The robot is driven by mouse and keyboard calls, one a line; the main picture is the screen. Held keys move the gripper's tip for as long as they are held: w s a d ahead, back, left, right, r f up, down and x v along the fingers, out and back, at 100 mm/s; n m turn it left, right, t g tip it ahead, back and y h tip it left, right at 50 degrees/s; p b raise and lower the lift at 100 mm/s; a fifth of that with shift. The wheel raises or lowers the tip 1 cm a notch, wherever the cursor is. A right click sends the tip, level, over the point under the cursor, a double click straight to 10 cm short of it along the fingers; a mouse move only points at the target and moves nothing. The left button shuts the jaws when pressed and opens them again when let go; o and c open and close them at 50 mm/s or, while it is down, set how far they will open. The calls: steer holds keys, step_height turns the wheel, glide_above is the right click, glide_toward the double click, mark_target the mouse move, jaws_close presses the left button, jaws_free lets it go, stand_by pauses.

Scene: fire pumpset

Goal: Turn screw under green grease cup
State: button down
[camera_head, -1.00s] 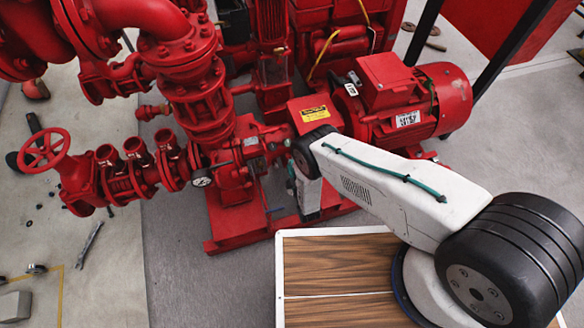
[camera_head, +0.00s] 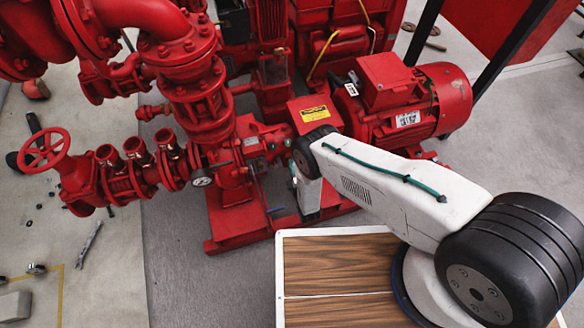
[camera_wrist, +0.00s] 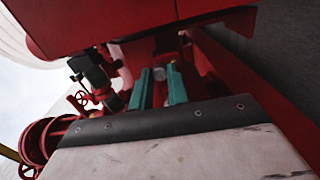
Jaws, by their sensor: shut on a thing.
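My gripper (camera_wrist: 159,72) shows in the wrist view as two teal fingers pointing at the pump. They are shut on a small pale piece (camera_wrist: 160,75) between their tips, which appears to be the screw. Its shape is hard to make out in the dim light. In the head view my wrist is at the red pump (camera_head: 240,170), just left of the yellow-labelled coupling guard (camera_head: 315,113), and the fingertips are mostly hidden. I cannot make out the green grease cup clearly in either view.
A red motor (camera_head: 420,100) stands to the right of the pump. Red valves and a handwheel (camera_head: 43,150) are to the left. The wood-topped surface (camera_head: 335,265) is below my arm. In the wrist view, a large red cover (camera_wrist: 110,20) hangs close above my fingers.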

steer(key=shift+a, duration=0.1)
steer(key=c, duration=1.3)
jaws_free()
steer(key=shift+c, duration=0.2)
steer(key=v, duration=0.8)
steer(key=shift+w, duration=0.1)
